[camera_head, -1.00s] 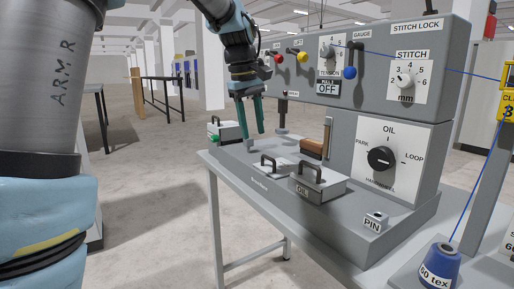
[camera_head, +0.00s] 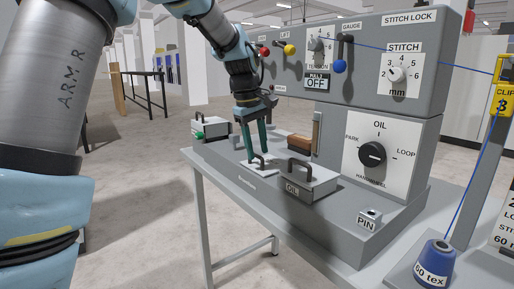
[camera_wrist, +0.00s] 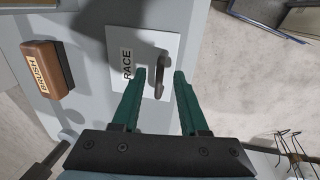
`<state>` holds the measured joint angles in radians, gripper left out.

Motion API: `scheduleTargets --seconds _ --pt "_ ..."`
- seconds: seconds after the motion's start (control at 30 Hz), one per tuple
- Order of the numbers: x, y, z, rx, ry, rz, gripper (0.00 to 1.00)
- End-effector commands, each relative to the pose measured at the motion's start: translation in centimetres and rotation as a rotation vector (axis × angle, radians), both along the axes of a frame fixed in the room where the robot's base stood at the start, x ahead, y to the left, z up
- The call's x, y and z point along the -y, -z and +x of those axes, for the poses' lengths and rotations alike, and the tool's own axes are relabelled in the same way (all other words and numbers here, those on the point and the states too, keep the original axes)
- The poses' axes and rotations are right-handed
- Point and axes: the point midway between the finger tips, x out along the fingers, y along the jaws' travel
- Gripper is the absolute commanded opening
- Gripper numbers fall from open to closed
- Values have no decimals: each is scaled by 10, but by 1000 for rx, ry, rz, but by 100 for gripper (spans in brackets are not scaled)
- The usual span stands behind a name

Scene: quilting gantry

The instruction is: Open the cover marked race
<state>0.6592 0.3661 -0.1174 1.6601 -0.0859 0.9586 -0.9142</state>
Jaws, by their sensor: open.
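The cover marked RACE (camera_wrist: 118,48) is a flat white plate with a dark arched handle (camera_wrist: 160,77), seen in the wrist view at top centre. In the head view the cover (camera_head: 253,169) lies flat on the grey machine bed, left of the OIL box. My gripper (camera_wrist: 160,73) is open, with its green fingers on either side of the handle in the wrist view; I cannot tell whether they touch it. In the head view my gripper (camera_head: 259,154) points down just over the cover's handle, which it partly hides. The cover looks shut.
The OIL box (camera_head: 309,188) with its handle stands close right of the cover. A wooden BRUSH (camera_wrist: 46,69) lies behind it. The machine's upright panel (camera_head: 385,150) rises behind. The bed's front edge is near.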

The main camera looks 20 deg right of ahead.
Motion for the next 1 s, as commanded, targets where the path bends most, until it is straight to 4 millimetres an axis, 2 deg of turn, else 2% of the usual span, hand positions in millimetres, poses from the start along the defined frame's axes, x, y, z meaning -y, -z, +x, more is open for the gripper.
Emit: scheduleTargets --seconds 0.33,0.7,1.0 --pt "1 5 0 0 0 0 44" --pt "1 4 0 0 0 0 2" --pt "0 4 0 0 0 0 0"
